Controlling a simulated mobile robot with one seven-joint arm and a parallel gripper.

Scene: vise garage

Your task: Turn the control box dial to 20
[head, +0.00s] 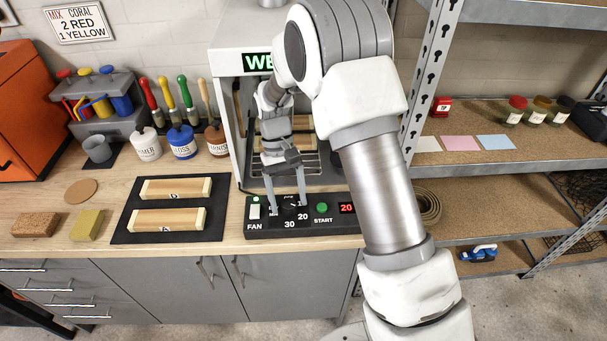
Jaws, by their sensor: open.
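The black control box (262,232) sits at the right part of the wooden counter, in front of the grey cabinet. It has a FAN switch (254,208) at left, a green START button (322,208) and a red display (347,208) reading 20. The dial (289,208) lies between switch and button, with the labels 20 and 30 legible around it. My gripper (288,209) points down over the dial, one finger on each side of it. The fingers are apart. The dial is partly hidden, and I cannot tell its pointer's direction or whether the fingers touch it.
A black mat (132,236) with two wooden blocks lies left of the box. Brushes and paint bottles (183,142) stand behind it. The grey cabinet (228,110) rises directly behind the box. A metal shelf post (424,85) stands at right, beside my arm.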

